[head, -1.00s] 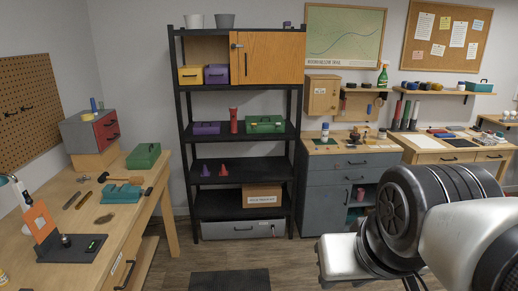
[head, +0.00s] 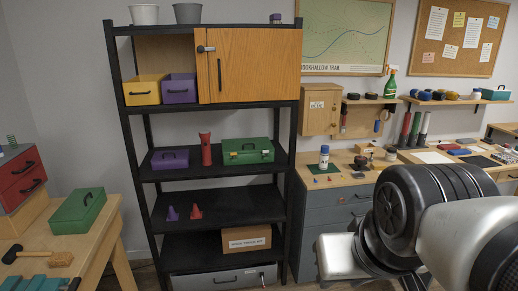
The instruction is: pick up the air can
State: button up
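A small white can with a blue cap and a blue lower band, which looks like the air can (head: 324,157), stands upright on the wooden top of the grey-blue workbench (head: 334,175). It is right of the tall black shelf and apart from my arm. My arm shows large at the lower right, below and right of the can, and covers part of the bench front. My gripper's fingers do not show, so I cannot see whether it is open or shut.
The black shelf (head: 217,217) holds a green toolbox (head: 248,150), a purple bin (head: 170,158) and a red flashlight-like item (head: 206,149). A wooden wall cabinet (head: 320,104) hangs above the bench. A table with a green box (head: 77,210) stands at left.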

aim_at(324, 156)
jog(key=i+l+z, duration=0.2)
jog(key=i+z, duration=0.15)
jog(key=i, duration=0.35)
jog(key=i+z, duration=0.35)
jog(key=i, duration=0.35)
jog(key=i+l+u, duration=1.35)
jog(key=l, duration=0.4)
